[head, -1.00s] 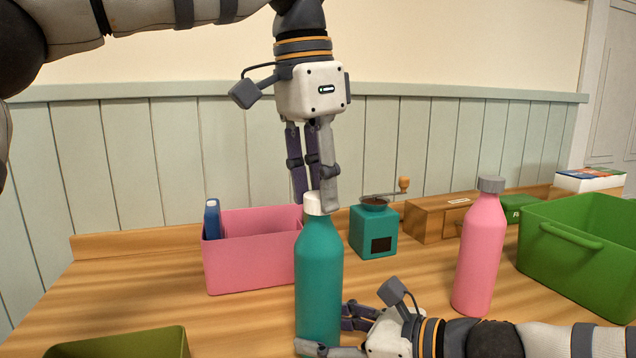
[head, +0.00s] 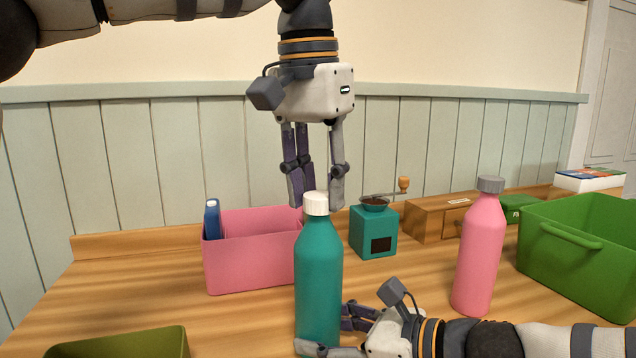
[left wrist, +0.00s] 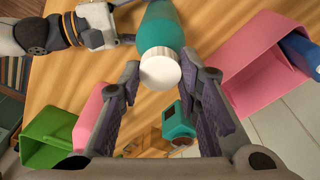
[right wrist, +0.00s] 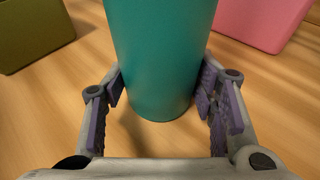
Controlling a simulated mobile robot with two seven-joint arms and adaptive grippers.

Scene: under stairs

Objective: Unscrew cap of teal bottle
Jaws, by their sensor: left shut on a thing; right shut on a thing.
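The teal bottle (head: 318,275) stands upright on the wooden counter with its white cap (head: 316,203) on top. My left gripper (head: 317,205) points straight down from above, its fingers shut on the cap. In the left wrist view the ribbed cap (left wrist: 160,69) shows between the fingertips. My right gripper (head: 322,348) is low at the front, shut around the lower body of the bottle. The right wrist view shows the teal body (right wrist: 158,60) between its fingers. The bottle's base is partly hidden by the right gripper in the head view.
A pink bin (head: 250,265) holding a blue item stands behind left. A teal grinder (head: 373,235), wooden box (head: 430,222), pink bottle (head: 480,255) and green crate (head: 575,270) stand to the right. An olive bin (head: 120,346) is front left.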

